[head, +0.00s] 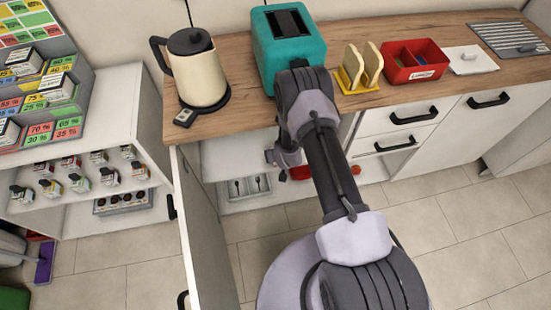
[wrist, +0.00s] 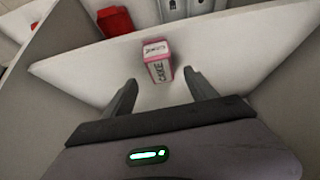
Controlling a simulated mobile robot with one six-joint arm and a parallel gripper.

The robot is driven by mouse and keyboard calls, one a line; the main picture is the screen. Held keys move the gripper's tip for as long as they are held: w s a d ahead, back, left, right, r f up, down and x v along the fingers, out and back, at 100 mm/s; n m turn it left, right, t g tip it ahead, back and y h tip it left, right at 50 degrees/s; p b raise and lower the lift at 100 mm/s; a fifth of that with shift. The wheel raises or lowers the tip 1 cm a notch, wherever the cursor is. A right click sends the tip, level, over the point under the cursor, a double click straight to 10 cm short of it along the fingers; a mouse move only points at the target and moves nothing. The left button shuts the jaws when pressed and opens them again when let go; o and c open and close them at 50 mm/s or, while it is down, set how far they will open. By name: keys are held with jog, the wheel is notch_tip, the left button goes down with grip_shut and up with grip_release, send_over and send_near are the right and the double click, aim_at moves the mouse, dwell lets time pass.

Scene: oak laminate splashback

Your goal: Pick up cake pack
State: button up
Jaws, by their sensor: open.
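In the head view my arm reaches down in front of the open cabinet, and the cake pack is hidden there.
A red object (wrist: 115,21) sits deeper in the cabinet, beside a grey tray (wrist: 185,8). The open cabinet door (head: 205,230) stands left of my arm. The counter (head: 240,75) above holds a kettle (head: 196,70), a teal toaster (head: 287,40) and a red box (head: 415,60).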

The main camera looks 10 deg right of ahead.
jog(key=b+x, duration=0.3)
jog(key=x, duration=0.3)
jog(key=shift+s+a+b, duration=0.1)
jog(key=shift+s+b, duration=0.05)
jog(key=shift+b, duration=0.15)
jog(key=shift+c, duration=0.3)
grip_shut()
